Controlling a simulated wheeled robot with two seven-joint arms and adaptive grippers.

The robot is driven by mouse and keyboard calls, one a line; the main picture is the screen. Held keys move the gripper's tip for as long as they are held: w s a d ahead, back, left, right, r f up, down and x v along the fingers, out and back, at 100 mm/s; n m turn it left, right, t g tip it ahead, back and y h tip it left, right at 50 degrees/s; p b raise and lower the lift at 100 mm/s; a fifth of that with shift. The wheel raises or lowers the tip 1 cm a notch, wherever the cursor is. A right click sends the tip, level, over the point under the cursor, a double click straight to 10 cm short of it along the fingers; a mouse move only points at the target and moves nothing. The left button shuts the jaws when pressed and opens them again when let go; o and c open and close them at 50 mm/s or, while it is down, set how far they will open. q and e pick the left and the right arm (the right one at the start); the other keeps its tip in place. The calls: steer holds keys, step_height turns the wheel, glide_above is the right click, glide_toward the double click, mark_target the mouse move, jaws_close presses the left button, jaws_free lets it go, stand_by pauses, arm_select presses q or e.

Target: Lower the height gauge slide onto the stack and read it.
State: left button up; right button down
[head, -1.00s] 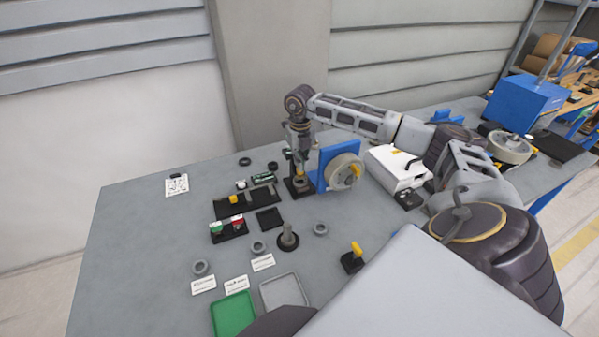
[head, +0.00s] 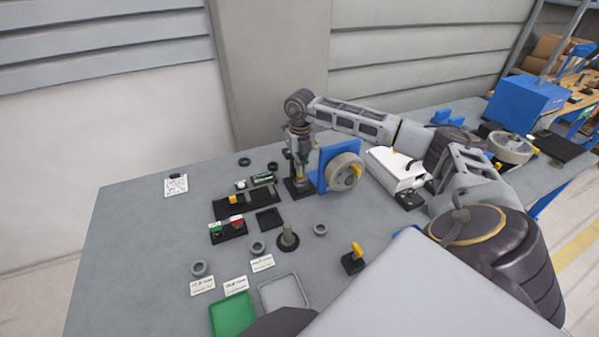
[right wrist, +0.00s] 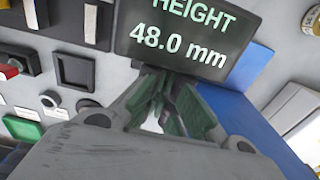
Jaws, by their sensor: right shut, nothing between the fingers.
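The height gauge (head: 299,188) stands on the table with a dark base and post, left of a blue stand. Its display (right wrist: 185,38) fills the top of the right wrist view and reads HEIGHT 48.0 mm. My right gripper (head: 299,170) reaches down from above at the gauge; its fingers (right wrist: 172,112) are shut and empty in front of the display in the right wrist view. The slide and the stack are mostly hidden by the gripper, so I cannot tell whether they touch. My left gripper is not in view.
The blue stand (head: 325,168) with a pale wheel (head: 345,172) is close on the right. Black trays (head: 230,207), a red-and-green button box (head: 227,229) and loose grey rings (head: 258,248) lie to the left and front. A green tray (head: 233,314) is at the front.

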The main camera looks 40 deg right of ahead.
steer(key=shift+f, duration=0.4)
step_height(320, 180, up, 9)
steer(key=p, duration=0.5)
stand_by(1.4)
steer(key=shift+s, duration=0.15)
stand_by(0.6)
